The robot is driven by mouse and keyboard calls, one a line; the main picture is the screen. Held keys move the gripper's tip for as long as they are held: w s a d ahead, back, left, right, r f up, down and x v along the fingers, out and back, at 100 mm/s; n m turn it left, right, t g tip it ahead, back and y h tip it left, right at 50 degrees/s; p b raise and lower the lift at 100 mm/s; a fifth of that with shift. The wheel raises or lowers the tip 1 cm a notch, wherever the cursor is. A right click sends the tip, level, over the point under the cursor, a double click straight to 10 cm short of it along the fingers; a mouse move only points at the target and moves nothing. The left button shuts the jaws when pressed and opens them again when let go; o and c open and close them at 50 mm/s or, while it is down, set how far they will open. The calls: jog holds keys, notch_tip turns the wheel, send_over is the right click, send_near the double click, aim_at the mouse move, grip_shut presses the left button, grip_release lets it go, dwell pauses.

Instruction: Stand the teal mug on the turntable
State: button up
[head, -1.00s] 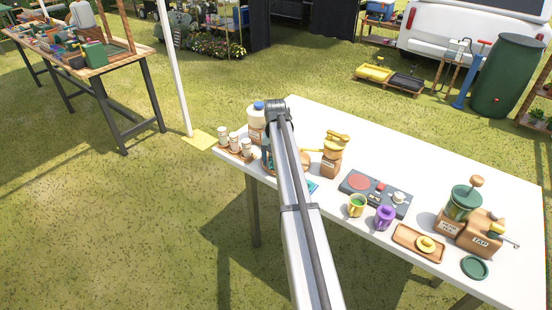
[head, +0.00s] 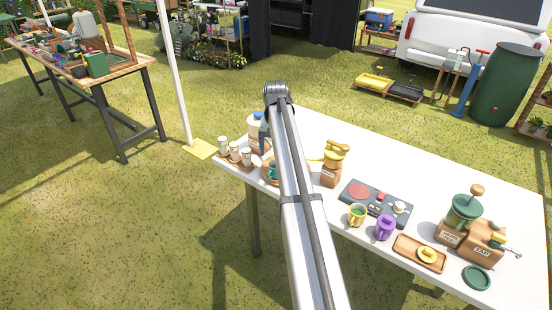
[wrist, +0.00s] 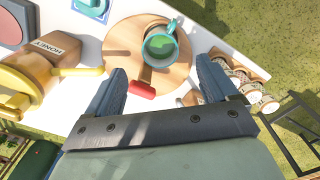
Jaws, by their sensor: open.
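The teal mug (wrist: 160,46) stands on the round wooden turntable (wrist: 122,38) in the wrist view, off its centre, with its open top facing the camera. The mug (head: 273,171) and a bit of the turntable (head: 267,181) also show left of my arm in the head view. My gripper (wrist: 160,66) is open, one blue-grey finger on each side, with the mug beyond and between the fingertips. I see no finger closed on it. In the head view the gripper (head: 264,135) is mostly hidden by my arm. A red-ended handle (wrist: 143,89) sticks out from the turntable toward my gripper.
Several small jars (head: 234,153) in a wooden holder and a large blue-capped jar (head: 256,135) stand close by. A yellow-topped honey dispenser (head: 332,165) is right of my arm.

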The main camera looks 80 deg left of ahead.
jog(key=shift+r, duration=1.45)
